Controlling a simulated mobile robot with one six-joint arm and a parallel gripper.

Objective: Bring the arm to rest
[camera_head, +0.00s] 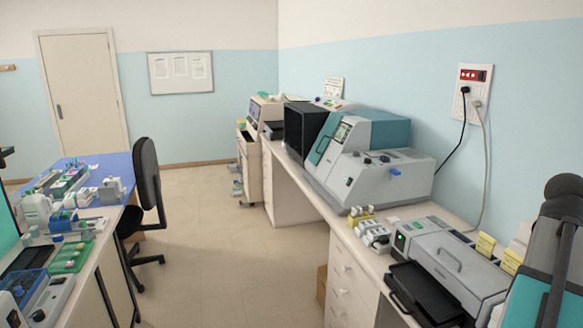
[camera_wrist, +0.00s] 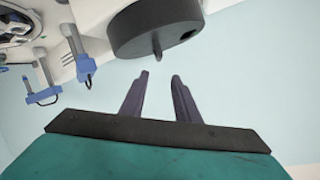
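My gripper (camera_wrist: 161,78) shows in the wrist view with its two dark fingers apart and nothing between them. Ahead of the fingertips is a dark round part (camera_wrist: 150,30) with a short pin. A gap shows between it and the fingertips, but I cannot judge the distance. In the head view, a dark and teal part of my arm fills the lower right edge; the gripper's fingers are not visible there.
The wrist view shows blue clip-like parts (camera_wrist: 84,68) on a pale machine at upper left. In the head view, a grey and teal machine (camera_head: 375,165) and a printer-like device (camera_head: 450,255) stand on the right bench. A black chair (camera_head: 147,180) is left; the middle floor (camera_head: 215,235) is clear.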

